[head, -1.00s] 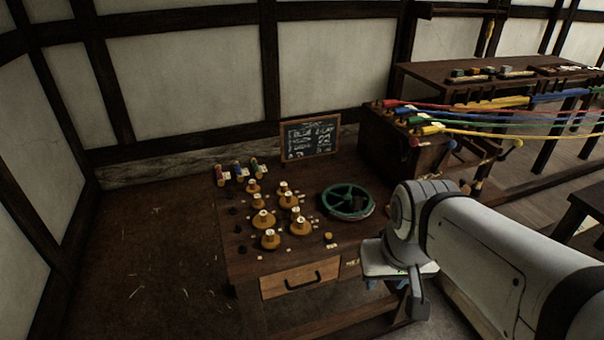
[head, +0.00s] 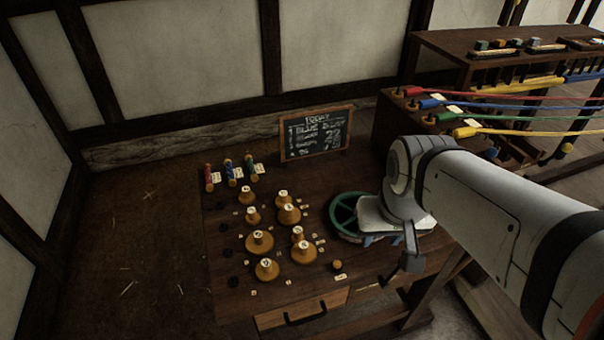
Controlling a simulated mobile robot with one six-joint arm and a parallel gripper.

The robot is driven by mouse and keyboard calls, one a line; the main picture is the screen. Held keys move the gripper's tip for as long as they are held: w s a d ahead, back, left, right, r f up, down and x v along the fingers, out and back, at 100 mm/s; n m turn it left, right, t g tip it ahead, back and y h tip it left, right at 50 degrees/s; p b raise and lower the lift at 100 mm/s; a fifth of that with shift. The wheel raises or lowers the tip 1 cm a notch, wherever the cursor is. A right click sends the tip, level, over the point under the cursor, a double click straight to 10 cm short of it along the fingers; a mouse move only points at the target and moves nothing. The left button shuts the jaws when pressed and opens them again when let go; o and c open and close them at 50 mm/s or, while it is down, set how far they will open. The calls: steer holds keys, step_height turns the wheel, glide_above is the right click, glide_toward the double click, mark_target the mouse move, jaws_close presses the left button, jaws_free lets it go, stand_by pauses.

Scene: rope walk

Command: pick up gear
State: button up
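Several yellow-brown round pieces with pale labelled tops, which look like the gears, stand on the dark wooden table in the head view. One gear (head: 259,242) is at the front left, another (head: 303,253) at the front right, and a further one (head: 289,213) behind them. I cannot read their labels. My gripper (head: 368,239) is to the right of the gears, above the right side of the green wheel. Bluish finger parts show under its white body. The gap between the fingers is hidden, and no gear is visible in it.
The green spoked wheel (head: 343,212) is partly covered by my gripper. A chalkboard (head: 316,134) stands at the table's back. A small knob (head: 337,265) and a drawer (head: 300,310) are in front. Coloured ropes (head: 520,112) stretch away on the right.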

steer(key=shift+o, duration=1.1)
steer(key=shift+w+a+p, duration=0.2)
steer(key=shift+w+p, duration=0.1)
steer(key=shift+w, duration=0.1)
steer(key=n+g+p, duration=0.3)
steer(key=p, duration=0.6)
glide_above(304, 244)
steer(key=f, duration=0.7)
steer(key=s+f, duration=0.1)
steer(key=f, duration=0.3)
steer(key=shift+d, duration=0.1)
steer(key=shift+f, duration=1.45)
steer(key=shift+w+f+p, duration=0.25)
steer(key=shift+f+p, duration=0.15)
steer(key=shift+f, duration=1)
steer(key=shift+w+f+p, duration=0.2)
steer(key=shift+f+p, duration=0.15)
steer(key=shift+f, duration=1.05)
steer(key=shift+c, duration=0.5)
steer(key=c, duration=0.9)
